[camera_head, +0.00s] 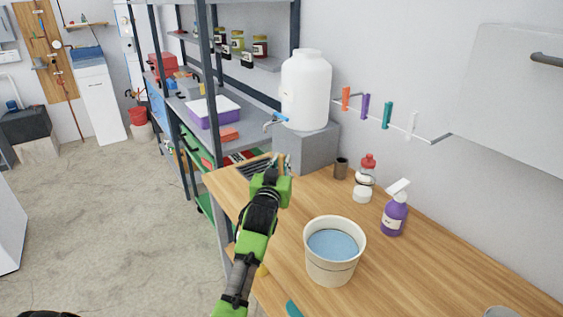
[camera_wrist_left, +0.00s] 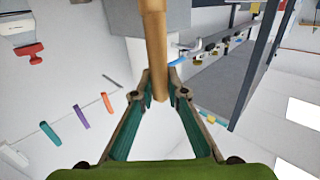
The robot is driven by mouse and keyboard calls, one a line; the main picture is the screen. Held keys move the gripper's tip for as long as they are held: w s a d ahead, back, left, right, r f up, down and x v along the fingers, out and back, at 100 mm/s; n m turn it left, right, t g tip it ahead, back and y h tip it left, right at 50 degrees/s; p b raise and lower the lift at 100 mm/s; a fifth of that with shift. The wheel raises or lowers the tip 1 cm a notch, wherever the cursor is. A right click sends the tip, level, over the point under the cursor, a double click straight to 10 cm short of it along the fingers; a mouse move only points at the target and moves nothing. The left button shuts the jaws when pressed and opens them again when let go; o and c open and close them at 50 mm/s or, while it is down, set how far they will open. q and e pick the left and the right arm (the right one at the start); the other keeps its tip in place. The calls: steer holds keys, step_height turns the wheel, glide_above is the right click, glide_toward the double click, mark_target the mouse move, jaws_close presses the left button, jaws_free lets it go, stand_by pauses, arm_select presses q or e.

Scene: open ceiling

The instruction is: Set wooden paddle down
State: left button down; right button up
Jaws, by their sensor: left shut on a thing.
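My left gripper (camera_head: 280,163) is over the far left end of the wooden counter (camera_head: 440,270), in front of the grey block. In the left wrist view my left gripper (camera_wrist_left: 159,80) is shut on the wooden paddle (camera_wrist_left: 155,40), whose pale round handle runs between the fingertips and out past the top edge. The paddle's other end is out of that view. In the head view the paddle cannot be made out clearly behind the gripper. I cannot tell whether it touches the counter. My right gripper is not in view.
A bucket of blue water (camera_head: 334,250) stands on the counter right of my left arm. Behind it are a purple spray bottle (camera_head: 394,214), a red-capped bottle (camera_head: 366,175) and a small brown cup (camera_head: 341,168). A white tank (camera_head: 307,90) sits on the grey block (camera_head: 307,150).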

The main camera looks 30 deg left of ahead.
arm_select(q)
steer(key=shift+f, duration=0.2)
steer(key=shift+f, duration=0.2)
steer(key=c, duration=2)
jaws_free()
steer(key=shift+c, duration=0.2)
